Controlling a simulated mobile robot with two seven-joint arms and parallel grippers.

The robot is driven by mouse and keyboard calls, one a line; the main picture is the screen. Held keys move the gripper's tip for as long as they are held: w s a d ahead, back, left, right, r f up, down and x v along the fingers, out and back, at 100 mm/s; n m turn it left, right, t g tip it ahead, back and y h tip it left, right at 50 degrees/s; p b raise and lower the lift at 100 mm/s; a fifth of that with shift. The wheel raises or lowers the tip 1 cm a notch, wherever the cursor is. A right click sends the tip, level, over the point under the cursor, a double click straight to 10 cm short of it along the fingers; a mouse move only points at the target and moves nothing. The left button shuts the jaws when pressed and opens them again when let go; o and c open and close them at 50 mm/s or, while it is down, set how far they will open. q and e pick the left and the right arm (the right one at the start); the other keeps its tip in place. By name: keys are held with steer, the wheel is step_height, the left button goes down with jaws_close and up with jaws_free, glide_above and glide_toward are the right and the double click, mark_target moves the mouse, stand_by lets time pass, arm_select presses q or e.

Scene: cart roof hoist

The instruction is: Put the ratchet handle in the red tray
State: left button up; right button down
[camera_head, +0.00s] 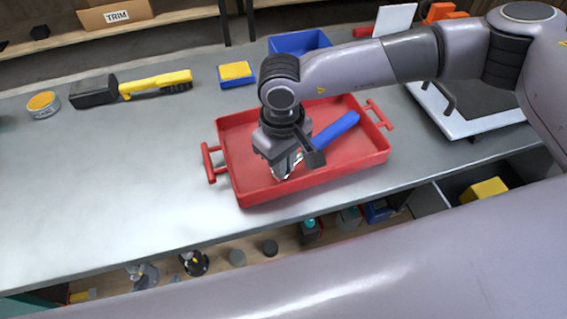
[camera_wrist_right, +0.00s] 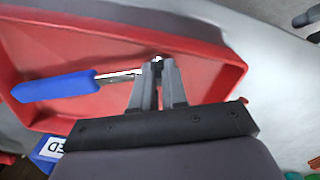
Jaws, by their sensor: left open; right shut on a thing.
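The ratchet handle (camera_head: 336,131) has a blue grip and a shiny metal shaft and head. It is inside the outline of the red tray (camera_head: 313,190), its blue end pointing to the back right. My right gripper (camera_head: 288,168) points down into the tray and is shut on the metal part. The right wrist view also shows the blue grip (camera_wrist_right: 57,86), the right gripper (camera_wrist_right: 158,72) on the metal and the tray (camera_wrist_right: 222,67). I cannot tell if the ratchet touches the tray floor. My left gripper is not in view.
A blue bin (camera_head: 300,41) stands behind the tray. A yellow sponge-like block in a blue holder (camera_head: 236,74), a black-headed yellow tool (camera_head: 130,88) and a round tin (camera_head: 43,104) lie left. A white-framed panel (camera_head: 470,121) is right. The front left bench is clear.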

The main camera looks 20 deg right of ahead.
steer(key=shift+f, duration=0.65)
steer(key=shift+f, duration=0.15)
steer(key=c, duration=1.2)
jaws_free()
steer(key=shift+o, duration=0.2)
